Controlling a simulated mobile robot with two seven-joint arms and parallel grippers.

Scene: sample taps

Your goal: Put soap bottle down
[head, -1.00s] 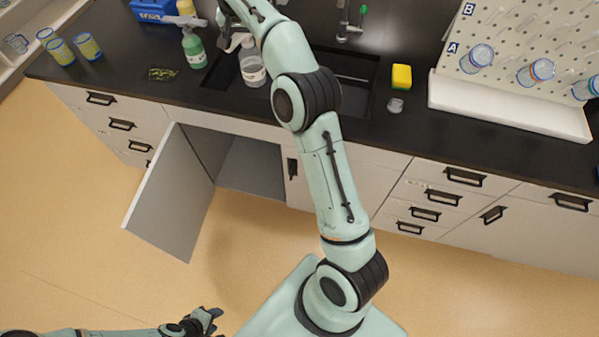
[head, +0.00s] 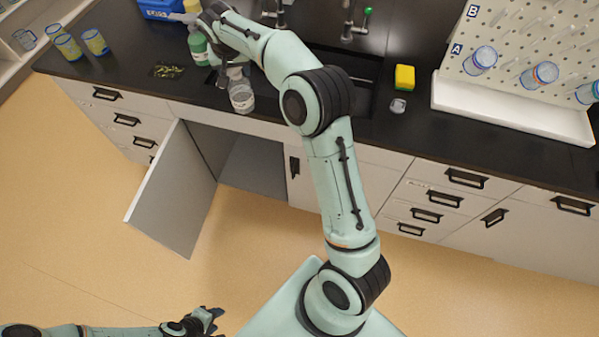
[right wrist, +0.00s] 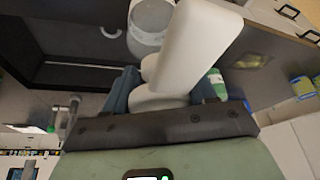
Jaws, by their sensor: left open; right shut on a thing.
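The soap bottle (head: 241,96) is clear with a pale label and a white pump top. My left gripper (head: 209,318) is open and empty, low over the floor.
A green bottle (head: 198,50) stands just behind the soap bottle. A blue box (head: 160,9) and several cups (head: 95,42) are farther left. The sink (head: 350,100), yellow sponge (head: 404,77) and drying rack (head: 520,118) are to the right. A cabinet door (head: 170,195) hangs open below.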

